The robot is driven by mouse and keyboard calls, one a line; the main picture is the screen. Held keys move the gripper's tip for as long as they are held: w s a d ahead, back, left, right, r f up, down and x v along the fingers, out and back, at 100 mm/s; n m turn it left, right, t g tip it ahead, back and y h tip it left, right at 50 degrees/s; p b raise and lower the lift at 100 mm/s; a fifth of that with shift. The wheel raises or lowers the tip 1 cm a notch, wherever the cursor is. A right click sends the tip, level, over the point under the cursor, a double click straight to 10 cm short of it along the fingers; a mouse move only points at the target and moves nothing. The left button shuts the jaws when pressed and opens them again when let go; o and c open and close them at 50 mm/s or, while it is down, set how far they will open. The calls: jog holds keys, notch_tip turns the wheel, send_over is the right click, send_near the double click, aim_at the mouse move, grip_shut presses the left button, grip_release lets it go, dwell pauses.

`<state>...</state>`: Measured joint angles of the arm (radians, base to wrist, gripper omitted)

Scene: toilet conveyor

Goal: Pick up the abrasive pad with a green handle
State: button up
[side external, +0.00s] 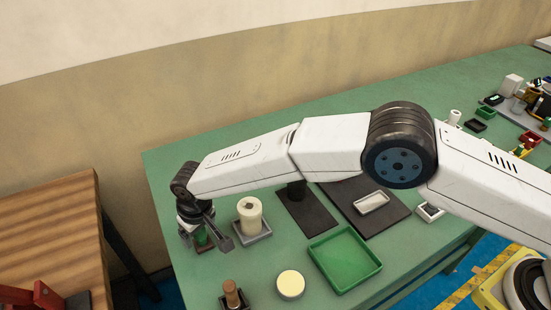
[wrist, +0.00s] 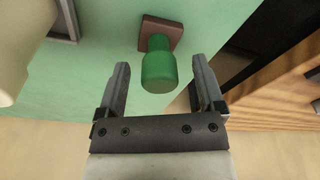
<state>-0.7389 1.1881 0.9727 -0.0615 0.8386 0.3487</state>
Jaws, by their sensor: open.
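The abrasive pad's green handle (wrist: 159,72) points toward the camera in the wrist view, with its square brown base (wrist: 160,27) on the green table. In the side external view the handle (side external: 201,237) is small and partly hidden by my gripper. My gripper (wrist: 159,61) is open, with one finger on each side of the handle in the wrist view and a visible gap on both sides. In the side external view my gripper (side external: 208,236) is low over the table's left end, at the pad.
A cream roll (side external: 249,217) on a grey holder stands close to the right of my gripper. A green tray (side external: 343,262), a round yellow item (side external: 291,284) and a brown-handled item (side external: 232,295) are nearer the camera. A wooden table (side external: 45,235) stands left, across a gap.

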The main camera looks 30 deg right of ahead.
jog(key=shift+w+f, duration=0.15)
jog(key=shift+f, duration=0.85)
jog(key=shift+a, duration=0.1)
grip_shut()
